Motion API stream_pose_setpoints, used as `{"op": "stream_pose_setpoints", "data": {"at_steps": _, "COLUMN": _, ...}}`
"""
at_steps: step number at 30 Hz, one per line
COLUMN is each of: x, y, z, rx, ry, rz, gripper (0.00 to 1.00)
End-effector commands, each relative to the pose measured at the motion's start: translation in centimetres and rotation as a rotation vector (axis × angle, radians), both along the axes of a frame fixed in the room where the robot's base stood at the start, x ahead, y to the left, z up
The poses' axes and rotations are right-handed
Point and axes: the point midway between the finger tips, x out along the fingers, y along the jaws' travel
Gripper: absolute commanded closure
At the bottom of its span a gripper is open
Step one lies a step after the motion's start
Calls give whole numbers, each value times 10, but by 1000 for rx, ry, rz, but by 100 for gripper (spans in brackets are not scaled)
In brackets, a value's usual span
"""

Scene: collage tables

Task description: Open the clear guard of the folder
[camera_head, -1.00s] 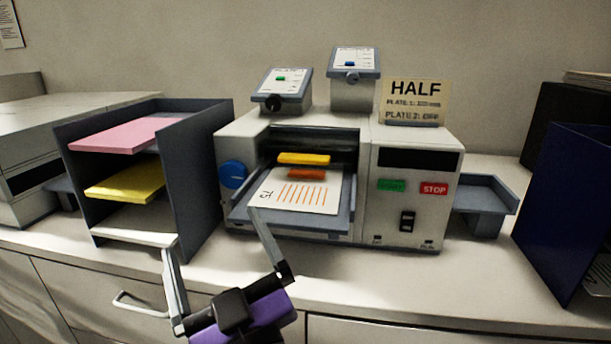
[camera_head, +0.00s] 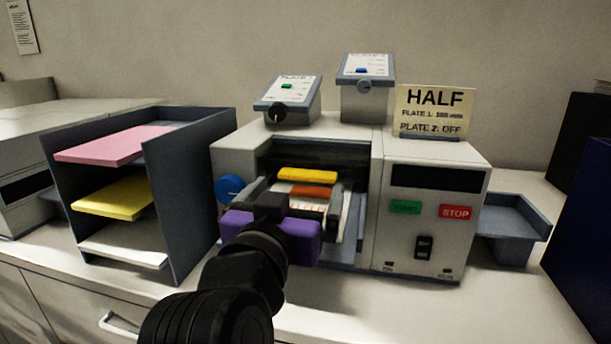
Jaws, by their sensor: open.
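The folder (camera_head: 232,155) is a pale grey machine on the counter, with a dark front opening, a blue round knob (camera_head: 229,188) at its left, and a control panel at its right. A yellow bar (camera_head: 307,174) and an orange bar (camera_head: 312,191) sit in the opening. I cannot clearly make out the clear guard. My purple gripper (camera_head: 297,190) is open in front of the opening, over the feed tray (camera_head: 352,250) and its printed sheet. My gripper and arm hide much of the tray and sheet.
A dark rack (camera_head: 185,190) with pink, yellow and white paper stands at the left. A small tray (camera_head: 510,222) juts from the folder's right side. A blue panel (camera_head: 590,240) stands at the far right. Two plate units and a HALF sign (camera_head: 434,108) are on top.

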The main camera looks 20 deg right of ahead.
Motion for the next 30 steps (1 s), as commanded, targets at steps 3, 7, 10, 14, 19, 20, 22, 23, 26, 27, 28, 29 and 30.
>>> {"op": "stream_pose_setpoints", "data": {"at_steps": 3, "x": 16, "y": -13, "z": 2, "rx": 1, "ry": 1, "rz": -3, "gripper": 0}}
{"op": "stream_pose_setpoints", "data": {"at_steps": 7, "x": 31, "y": -24, "z": 1, "rx": 1, "ry": 1, "rz": -1, "gripper": 0}}
{"op": "stream_pose_setpoints", "data": {"at_steps": 10, "x": 41, "y": -29, "z": 1, "rx": 0, "ry": 0, "rz": 1, "gripper": 0}}
{"op": "stream_pose_setpoints", "data": {"at_steps": 14, "x": 47, "y": -34, "z": 0, "rx": 0, "ry": 0, "rz": 1, "gripper": 0}}
{"op": "stream_pose_setpoints", "data": {"at_steps": 19, "x": 49, "y": -35, "z": 0, "rx": -1, "ry": -1, "rz": 2, "gripper": 0}}
{"op": "stream_pose_setpoints", "data": {"at_steps": 20, "x": 49, "y": -35, "z": 0, "rx": -1, "ry": -1, "rz": 2, "gripper": 0}}
{"op": "stream_pose_setpoints", "data": {"at_steps": 22, "x": 49, "y": -35, "z": 0, "rx": -1, "ry": -1, "rz": 2, "gripper": 0}}
{"op": "stream_pose_setpoints", "data": {"at_steps": 23, "x": 49, "y": -35, "z": 0, "rx": -1, "ry": -1, "rz": 2, "gripper": 2}}
{"op": "stream_pose_setpoints", "data": {"at_steps": 26, "x": 48, "y": -35, "z": 0, "rx": -1, "ry": -1, "rz": 2, "gripper": 22}}
{"op": "stream_pose_setpoints", "data": {"at_steps": 27, "x": 48, "y": -35, "z": 0, "rx": -1, "ry": -1, "rz": 2, "gripper": 29}}
{"op": "stream_pose_setpoints", "data": {"at_steps": 28, "x": 48, "y": -35, "z": 0, "rx": -1, "ry": -1, "rz": 2, "gripper": 35}}
{"op": "stream_pose_setpoints", "data": {"at_steps": 29, "x": 48, "y": -35, "z": 0, "rx": -1, "ry": -1, "rz": 2, "gripper": 41}}
{"op": "stream_pose_setpoints", "data": {"at_steps": 30, "x": 48, "y": -35, "z": 0, "rx": -1, "ry": -1, "rz": 2, "gripper": 49}}
